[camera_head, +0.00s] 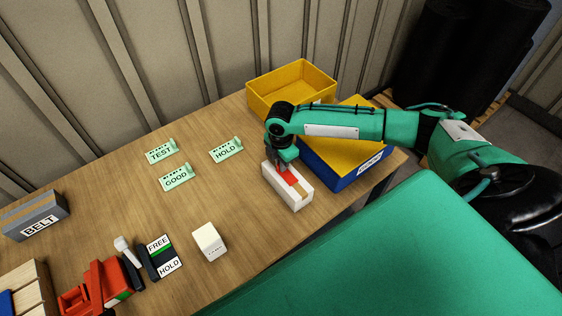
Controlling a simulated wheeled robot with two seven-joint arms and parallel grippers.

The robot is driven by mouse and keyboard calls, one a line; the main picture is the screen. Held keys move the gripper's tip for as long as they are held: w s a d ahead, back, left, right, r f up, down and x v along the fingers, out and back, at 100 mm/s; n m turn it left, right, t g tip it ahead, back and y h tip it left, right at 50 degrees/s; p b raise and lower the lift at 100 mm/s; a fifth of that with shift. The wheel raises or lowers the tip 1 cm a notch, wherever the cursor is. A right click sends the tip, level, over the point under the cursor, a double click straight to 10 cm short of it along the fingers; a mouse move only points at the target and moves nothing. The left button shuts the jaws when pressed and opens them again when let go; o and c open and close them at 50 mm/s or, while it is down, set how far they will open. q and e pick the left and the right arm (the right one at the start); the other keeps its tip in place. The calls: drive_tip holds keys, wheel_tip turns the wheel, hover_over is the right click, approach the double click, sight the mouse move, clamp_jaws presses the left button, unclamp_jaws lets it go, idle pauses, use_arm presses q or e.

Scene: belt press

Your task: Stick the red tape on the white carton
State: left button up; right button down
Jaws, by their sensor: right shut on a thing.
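The white carton (295,197) lies on the wooden table in front of the blue bin, with a tan strip along its top. A piece of red tape (288,177) shows at the top of the carton, right under my right gripper (284,166). My right gripper points down over the carton's far end and is shut on the red tape. The tape seems to touch the carton's top, but the gripper partly hides it. My left gripper is not in view.
A yellow bin (291,84) and a blue bin (345,180) stand behind and right of the carton. Green label stands (176,179), a small white box (209,243), a FREE/HOLD holder (161,258) and a grey BELT block (36,216) are further left. The table between is clear.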

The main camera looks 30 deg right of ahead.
drive_tip(key=shift+s+f, duration=0.15)
drive_tip(key=c, duration=1.4)
unclamp_jaws()
drive_tip(key=shift+c, duration=0.2)
wheel_tip(320, 180, up, 14)
drive_tip(key=b, duration=0.4)
drive_tip(key=shift+w, duration=0.2)
